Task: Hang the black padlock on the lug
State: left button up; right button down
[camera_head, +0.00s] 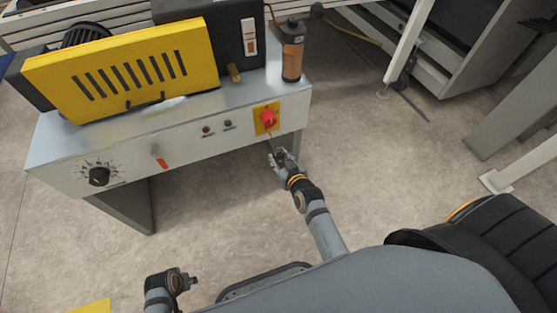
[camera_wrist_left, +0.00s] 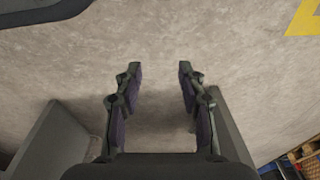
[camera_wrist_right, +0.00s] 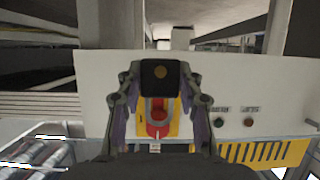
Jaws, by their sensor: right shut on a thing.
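The black padlock (camera_wrist_right: 161,75) is held between the two fingers of my right gripper (camera_wrist_right: 160,88), its dark body with a round brass-coloured spot facing the camera. In the head view my right gripper (camera_head: 279,156) is just below and in front of the red switch (camera_head: 268,119) on its yellow plate (camera_head: 259,110). In the right wrist view the red switch (camera_wrist_right: 157,128) shows behind the padlock, between the fingers. The lug cannot be clearly made out, nor whether the shackle touches anything. My left gripper (camera_wrist_left: 160,85) is open and empty over bare floor; it also shows in the head view (camera_head: 190,281).
The switch is on the white front panel (camera_head: 205,143) of the machine, with two small buttons (camera_head: 217,127), an orange-red handle (camera_head: 159,157) and a black dial (camera_head: 98,176). A yellow slotted guard (camera_head: 115,70) and an orange-black cylinder (camera_head: 292,52) are on top.

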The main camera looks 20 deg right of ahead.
aim_at(268, 138)
jog(key=shift+w+b, duration=0.4)
jog(key=shift+w, duration=0.2)
jog(key=shift+w+f+b, duration=0.1)
jog(key=shift+w+b, duration=0.4)
jog(key=shift+w, duration=0.15)
jog(key=shift+w+a+f+b, duration=0.1)
jog(key=shift+w+b, duration=0.6)
jog(key=shift+w, duration=0.2)
jog(key=shift+r+b+x, duration=0.25)
jog(key=shift+b+x, duration=1)
jog(key=shift+w+b, duration=0.6)
jog(key=shift+w+f, duration=0.2)
jog(key=shift+w, duration=0.3)
pick_arm(q)
jog(key=d+r+t+h, duration=0.1)
jog(key=d+r, duration=0.3)
jog(key=r, duration=0.5)
jog(key=shift+w+r, duration=0.25)
jog(key=shift+w, duration=0.2)
